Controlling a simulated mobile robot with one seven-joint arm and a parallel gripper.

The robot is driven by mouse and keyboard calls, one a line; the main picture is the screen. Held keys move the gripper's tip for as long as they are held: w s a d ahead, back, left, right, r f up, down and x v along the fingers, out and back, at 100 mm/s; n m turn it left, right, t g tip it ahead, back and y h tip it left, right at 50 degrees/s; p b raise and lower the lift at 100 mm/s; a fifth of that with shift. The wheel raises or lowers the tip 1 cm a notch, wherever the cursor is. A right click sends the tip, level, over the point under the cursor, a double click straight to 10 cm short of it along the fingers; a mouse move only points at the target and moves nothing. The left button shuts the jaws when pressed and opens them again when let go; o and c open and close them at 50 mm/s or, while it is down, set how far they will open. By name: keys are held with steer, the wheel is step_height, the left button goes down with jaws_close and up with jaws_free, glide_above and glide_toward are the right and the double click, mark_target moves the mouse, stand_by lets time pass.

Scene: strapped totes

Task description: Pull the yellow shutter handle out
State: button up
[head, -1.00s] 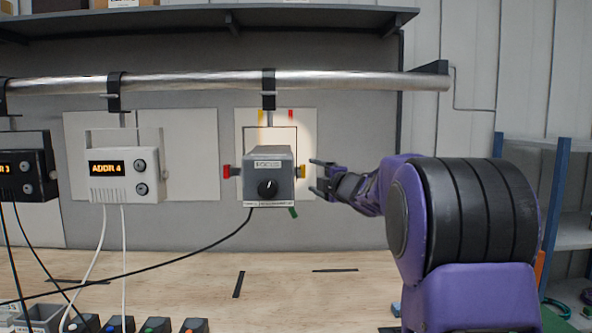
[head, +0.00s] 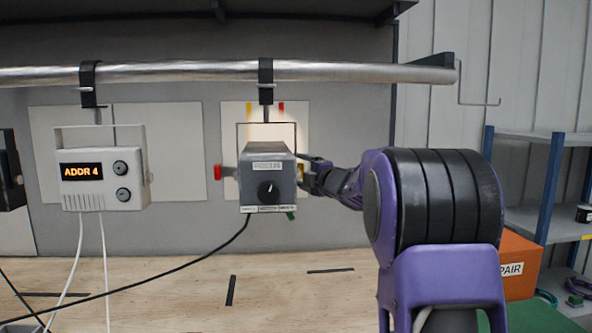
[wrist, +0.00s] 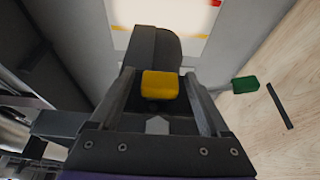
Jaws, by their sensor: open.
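The yellow shutter handle (wrist: 160,86) is a small block on the side of the grey FOCUS lamp housing (head: 268,182). In the head view the handle (head: 301,172) shows only partly, at the housing's right side behind my fingers. My gripper (head: 312,175) has come in from the right. In the wrist view my gripper (wrist: 158,76) is open, with one finger on each side of the yellow handle. A gap shows beside the handle on both sides, so the fingers do not appear to grip it.
A red handle (head: 217,172) sticks out at the housing's left and a green one (head: 291,215) below right. The housing hangs from a metal pipe (head: 200,72). A white ADDR 4 box (head: 103,181) hangs further left. A black cable runs from the housing.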

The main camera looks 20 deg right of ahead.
steer(key=shift+c, duration=0.3)
jaws_close()
stand_by(1.3)
